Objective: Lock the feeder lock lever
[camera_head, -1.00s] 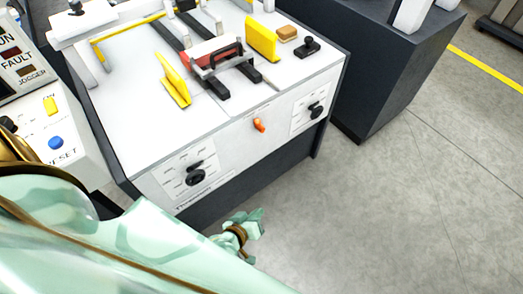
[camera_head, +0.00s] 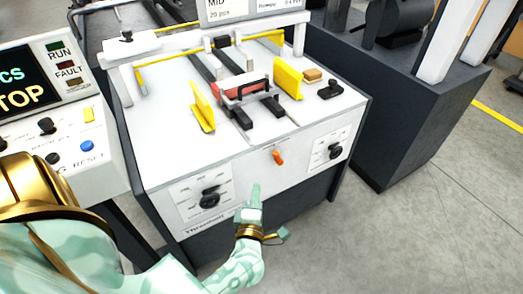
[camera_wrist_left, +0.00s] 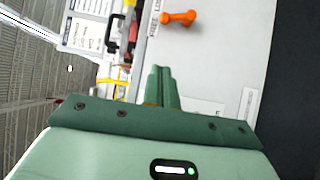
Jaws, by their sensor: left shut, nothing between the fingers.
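The feeder lock lever is a small orange handle (camera_head: 278,157) on the white front panel of the feeder, between two black knobs. It also shows in the left wrist view as an orange lever (camera_wrist_left: 178,18) near the top, beyond my fingers. My left gripper (camera_head: 255,190) is in front of the panel, below and to the left of the lever, with its fingers pointing up. In the left wrist view its fingers (camera_wrist_left: 160,75) are together and empty, with a gap to the lever. My right gripper is not in view.
A black knob (camera_head: 210,199) is at the panel's left and another knob (camera_head: 335,151) at its right. The feeder top (camera_head: 165,145) carries yellow guides (camera_head: 288,78) and a red stack (camera_head: 240,90). A control console (camera_head: 85,175) stands at left.

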